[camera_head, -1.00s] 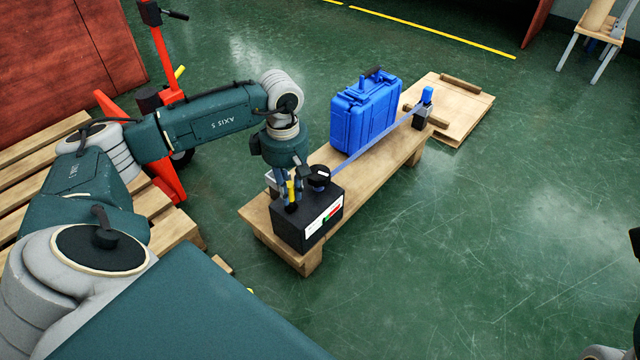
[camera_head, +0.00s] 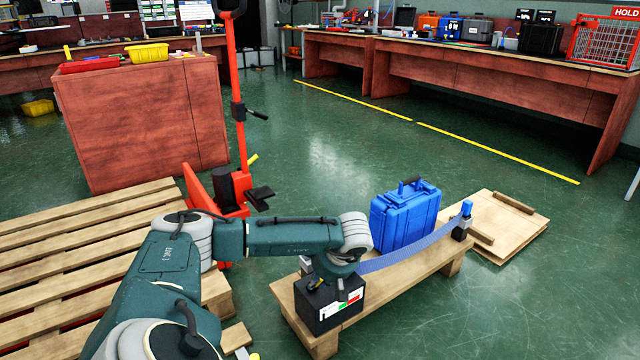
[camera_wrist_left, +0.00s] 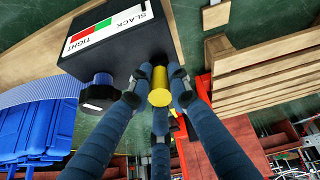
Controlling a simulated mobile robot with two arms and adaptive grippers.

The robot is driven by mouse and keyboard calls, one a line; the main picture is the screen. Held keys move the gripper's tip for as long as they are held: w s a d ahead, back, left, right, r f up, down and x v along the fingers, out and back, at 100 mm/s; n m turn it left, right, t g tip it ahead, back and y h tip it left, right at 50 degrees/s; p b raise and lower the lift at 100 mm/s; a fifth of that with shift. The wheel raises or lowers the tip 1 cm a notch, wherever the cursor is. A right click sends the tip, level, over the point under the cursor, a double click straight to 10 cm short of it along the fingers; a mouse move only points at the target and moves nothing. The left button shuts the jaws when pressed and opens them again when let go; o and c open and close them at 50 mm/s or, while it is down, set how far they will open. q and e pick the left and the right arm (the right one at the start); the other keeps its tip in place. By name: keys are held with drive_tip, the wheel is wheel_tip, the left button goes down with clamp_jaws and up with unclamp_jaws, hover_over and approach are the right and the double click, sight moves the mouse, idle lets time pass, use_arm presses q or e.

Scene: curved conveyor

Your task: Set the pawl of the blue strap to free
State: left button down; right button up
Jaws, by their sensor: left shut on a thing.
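A black ratchet box (camera_head: 318,312) stands on the near end of a low wooden bench. Its white label (camera_wrist_left: 107,27) reads SLACK and TIGHT, with green and red fields. The blue strap (camera_head: 412,254) runs from the box past a blue case to a post (camera_head: 463,222) at the far end, and hangs in a slight curve. In the left wrist view, a black knob (camera_wrist_left: 97,94) sits beside the strap. My left gripper (camera_wrist_left: 158,90) is shut on a yellow cylindrical handle (camera_wrist_left: 159,78) beside the box. My wrist partly hides the box top in the head view. My right gripper is out of view.
A wooden pallet (camera_head: 75,248) and an orange lifting truck (camera_head: 238,120) are to the left. A wooden board (camera_head: 505,228) lies beyond the bench. The right floor is clear.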

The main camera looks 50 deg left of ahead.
use_arm(q)
drive_tip(key=shift+d+f, duration=0.1)
drive_tip(key=shift+d, duration=0.15)
drive_tip(key=c, duration=1.6)
unclamp_jaws()
drive_tip(key=shift+r, duration=0.2)
drive_tip(key=v, duration=1.1)
drive_tip(key=shift+d+r, duration=0.2)
drive_tip(key=shift+r, duration=0.05)
